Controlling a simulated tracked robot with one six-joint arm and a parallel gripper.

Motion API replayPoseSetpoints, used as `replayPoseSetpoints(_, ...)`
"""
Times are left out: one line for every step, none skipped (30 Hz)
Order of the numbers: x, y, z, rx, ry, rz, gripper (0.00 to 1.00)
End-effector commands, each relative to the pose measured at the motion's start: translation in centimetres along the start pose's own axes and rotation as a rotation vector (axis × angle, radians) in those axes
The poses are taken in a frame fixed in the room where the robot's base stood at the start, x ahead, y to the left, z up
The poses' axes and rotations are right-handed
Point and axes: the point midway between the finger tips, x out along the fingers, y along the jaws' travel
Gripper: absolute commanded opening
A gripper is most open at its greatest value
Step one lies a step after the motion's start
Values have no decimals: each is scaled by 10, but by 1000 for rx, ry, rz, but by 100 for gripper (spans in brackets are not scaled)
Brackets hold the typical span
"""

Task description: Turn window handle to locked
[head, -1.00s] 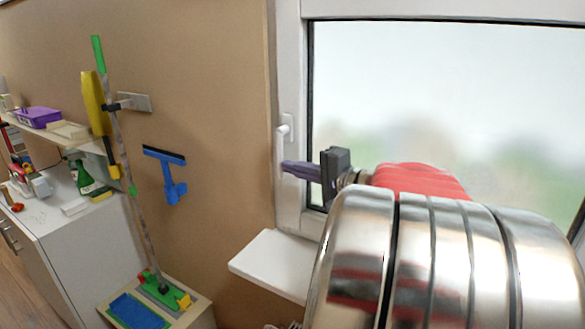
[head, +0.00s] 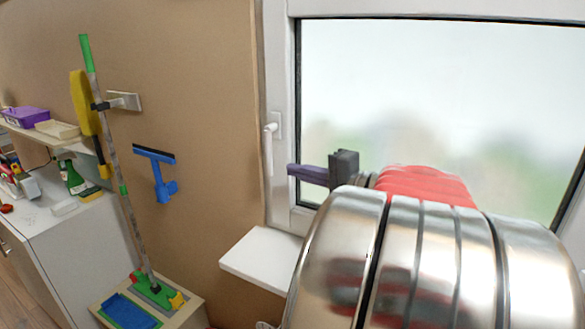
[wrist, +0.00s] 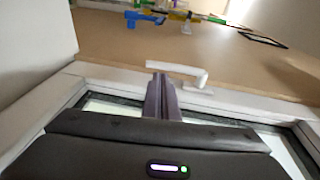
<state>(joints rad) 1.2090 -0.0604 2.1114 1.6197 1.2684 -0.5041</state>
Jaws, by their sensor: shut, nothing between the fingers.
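The white window handle (head: 268,148) is on the left frame of the window (head: 430,110) in the head view. Its lever hangs down from the pivot at its top. My gripper (head: 290,170) is just right of the lever's lower part, with purple fingers shut and empty, and a small gap shows between them. In the wrist view the handle (wrist: 178,72) lies across the picture just beyond the fingertips (wrist: 157,76). The fingertips point at the window frame near the lever's free end; whether they touch it, I cannot tell.
A white sill (head: 265,262) juts out below the window. A white cabinet (head: 80,250) with a shelf above stands at the far left. The wall beside the handle is clear.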

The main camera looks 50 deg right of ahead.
Motion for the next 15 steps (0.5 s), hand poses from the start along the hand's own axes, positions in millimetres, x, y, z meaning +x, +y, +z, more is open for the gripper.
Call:
replayPoseSetpoints(-8,1,-2,0,5,0,0)
replayPoseSetpoints(-13,2,-2,1,6,1,0)
replayPoseSetpoints(-18,2,-1,0,5,1,0)
replayPoseSetpoints(-22,3,-1,0,6,1,0)
replayPoseSetpoints(-26,3,-2,0,6,0,0)
replayPoseSetpoints(-31,3,-1,0,5,-1,0)
replayPoseSetpoints(-35,4,-1,-1,5,0,0)
replayPoseSetpoints(-39,4,-1,-1,5,0,0)
replayPoseSetpoints(-44,5,-1,-1,4,0,0)
replayPoseSetpoints(-48,6,-1,-1,4,0,0)
replayPoseSetpoints(-52,6,-1,-1,4,0,0)
replayPoseSetpoints(-57,6,-1,-1,3,-1,0)
replayPoseSetpoints(-61,7,-1,-1,4,-1,0)
replayPoseSetpoints(-64,8,-1,-1,3,0,0)
replayPoseSetpoints(-69,8,0,-1,2,0,0)
